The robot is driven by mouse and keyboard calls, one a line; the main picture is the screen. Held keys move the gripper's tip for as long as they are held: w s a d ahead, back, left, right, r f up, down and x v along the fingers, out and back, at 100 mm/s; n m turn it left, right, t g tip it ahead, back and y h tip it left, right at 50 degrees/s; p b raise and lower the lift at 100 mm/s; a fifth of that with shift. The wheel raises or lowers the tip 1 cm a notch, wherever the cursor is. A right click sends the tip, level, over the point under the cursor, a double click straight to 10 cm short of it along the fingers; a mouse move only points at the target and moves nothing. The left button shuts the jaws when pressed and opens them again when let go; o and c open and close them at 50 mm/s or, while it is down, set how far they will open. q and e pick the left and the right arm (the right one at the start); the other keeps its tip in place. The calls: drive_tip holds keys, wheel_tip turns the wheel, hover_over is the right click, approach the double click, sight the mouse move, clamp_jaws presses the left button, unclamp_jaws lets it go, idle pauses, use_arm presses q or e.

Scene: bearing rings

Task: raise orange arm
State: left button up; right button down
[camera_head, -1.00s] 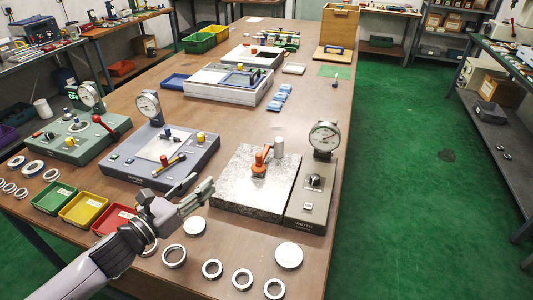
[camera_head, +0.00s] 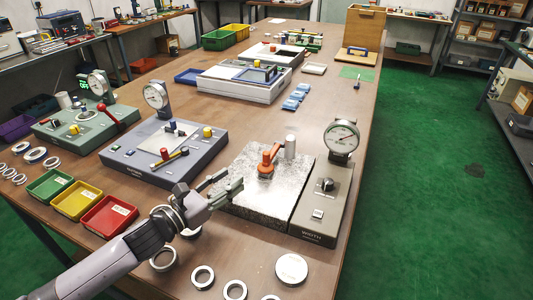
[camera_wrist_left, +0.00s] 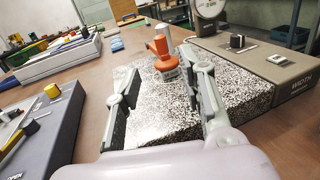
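The orange arm (camera_head: 270,157) stands on the speckled granite plate (camera_head: 247,196) of the gauge at the table's right side, beside a silver post (camera_head: 290,147). In the left wrist view the orange arm (camera_wrist_left: 161,47) shows beyond and between my finger tips. My left gripper (camera_head: 222,184) is at the plate's left front edge, a little short of the orange arm and not touching it. In the left wrist view my left gripper (camera_wrist_left: 165,80) has its two fingers apart with nothing between them. My right gripper is not in view.
A dial gauge (camera_head: 341,138) with a grey control box (camera_head: 318,210) stands right of the plate. A blue-grey gauge base (camera_head: 158,155) is to the left. Green, yellow and red trays (camera_head: 108,216) and several metal rings (camera_head: 203,277) lie near the front edge.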

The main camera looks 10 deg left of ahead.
sight(264, 156)
use_arm(q)
drive_tip(key=p+x, duration=0.1)
drive_tip(key=x, duration=1.3)
drive_tip(key=shift+w+d+f, duration=0.1)
drive_tip(key=shift+w+d, duration=0.05)
drive_tip(key=shift+w, duration=0.2)
drive_tip(key=shift+c, duration=0.2)
clamp_jaws()
